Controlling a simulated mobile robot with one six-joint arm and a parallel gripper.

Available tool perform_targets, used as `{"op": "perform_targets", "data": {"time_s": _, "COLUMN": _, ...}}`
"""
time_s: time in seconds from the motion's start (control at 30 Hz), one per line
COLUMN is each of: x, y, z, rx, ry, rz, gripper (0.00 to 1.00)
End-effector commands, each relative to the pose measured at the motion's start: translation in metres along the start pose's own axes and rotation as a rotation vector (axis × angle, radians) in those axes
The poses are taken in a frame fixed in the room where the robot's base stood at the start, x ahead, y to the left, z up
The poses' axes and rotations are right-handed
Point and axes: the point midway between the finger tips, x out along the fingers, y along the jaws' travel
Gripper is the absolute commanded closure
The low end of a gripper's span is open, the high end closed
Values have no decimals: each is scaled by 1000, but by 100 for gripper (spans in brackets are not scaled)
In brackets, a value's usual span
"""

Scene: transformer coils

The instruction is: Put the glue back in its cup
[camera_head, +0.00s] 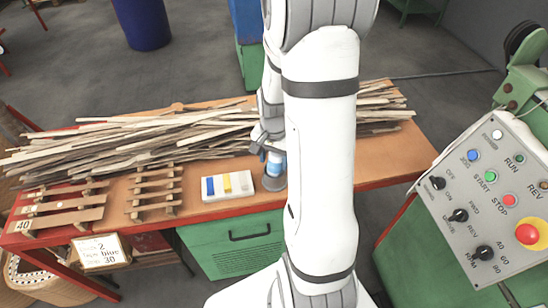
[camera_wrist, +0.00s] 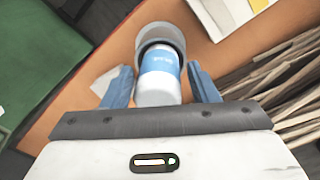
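The glue is a white bottle with a blue label (camera_wrist: 160,62). In the wrist view it lies between the two fingers of my gripper (camera_wrist: 159,72), with its far end inside the round grey cup (camera_wrist: 176,33). A narrow gap shows between the bottle and each blue finger, so my gripper looks open around it. In the head view the blue of the glue (camera_head: 276,160) shows just above the grey cup (camera_head: 272,183), near the table's front edge. How deep the bottle sits is hidden. My gripper (camera_head: 268,150) is partly hidden behind my arm there.
Wooden racks (camera_head: 155,193) are further left. A pile of wood strips (camera_head: 140,138) lies behind. A control panel (camera_head: 490,195) stands at right.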

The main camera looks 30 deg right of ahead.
Motion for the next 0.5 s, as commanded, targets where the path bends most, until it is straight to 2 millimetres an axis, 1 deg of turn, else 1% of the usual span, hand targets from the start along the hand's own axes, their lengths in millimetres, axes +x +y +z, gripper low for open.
{"op": "perform_targets", "data": {"time_s": 0.03, "x": 0, "y": 0, "z": 0, "rx": 0, "ry": 0, "rz": 0, "gripper": 42}}
{"op": "perform_targets", "data": {"time_s": 0.17, "x": 0, "y": 0, "z": 0, "rx": -1, "ry": 0, "rz": 0, "gripper": 32}}
{"op": "perform_targets", "data": {"time_s": 0.37, "x": 0, "y": 0, "z": 0, "rx": -1, "ry": 0, "rz": 0, "gripper": 32}}
{"op": "perform_targets", "data": {"time_s": 0.5, "x": -9, "y": -1, "z": 0, "rx": -1, "ry": 2, "rz": -2, "gripper": 32}}
